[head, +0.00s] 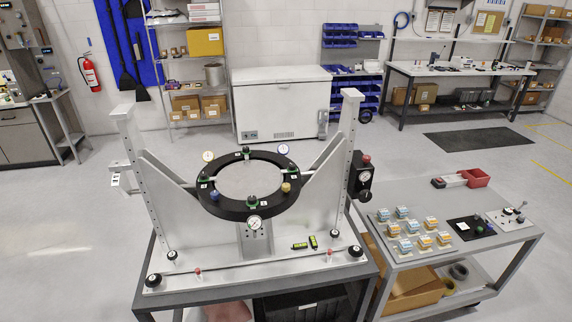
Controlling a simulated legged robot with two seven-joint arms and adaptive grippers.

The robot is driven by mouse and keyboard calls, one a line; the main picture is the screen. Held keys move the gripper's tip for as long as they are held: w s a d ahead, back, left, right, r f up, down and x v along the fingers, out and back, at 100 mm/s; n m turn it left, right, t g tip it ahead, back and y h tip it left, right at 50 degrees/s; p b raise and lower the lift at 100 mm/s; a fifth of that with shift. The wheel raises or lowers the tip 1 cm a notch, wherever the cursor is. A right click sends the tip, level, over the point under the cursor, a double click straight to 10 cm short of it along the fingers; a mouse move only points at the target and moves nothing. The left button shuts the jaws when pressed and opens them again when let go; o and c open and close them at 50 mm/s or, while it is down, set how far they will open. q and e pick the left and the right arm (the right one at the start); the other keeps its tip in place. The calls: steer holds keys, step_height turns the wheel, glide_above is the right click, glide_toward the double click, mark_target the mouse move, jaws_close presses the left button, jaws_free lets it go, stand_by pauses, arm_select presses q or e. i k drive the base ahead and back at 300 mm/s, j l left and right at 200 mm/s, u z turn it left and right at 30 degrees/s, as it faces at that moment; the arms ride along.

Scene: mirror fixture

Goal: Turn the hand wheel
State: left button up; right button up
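The mirror fixture stands on a dark-framed bench. Its black ring (207,200) is held between two white uprights, the left one (131,140) and the right one (345,130). On the outer side of the right upright is a dark unit (359,186) with a pale round face and a red knob (366,159) on top. This looks like the hand wheel, but it is too small to be sure. A pale bracket (119,180) sticks out from the left upright. Neither of my grippers shows in the head view.
Small round gauges sit around the ring, one at its front (254,223). Open floor lies left.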

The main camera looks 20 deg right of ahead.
mark_target(366, 195)
steer(key=k+j+z, duration=0.15)
steer(key=z, duration=1.3)
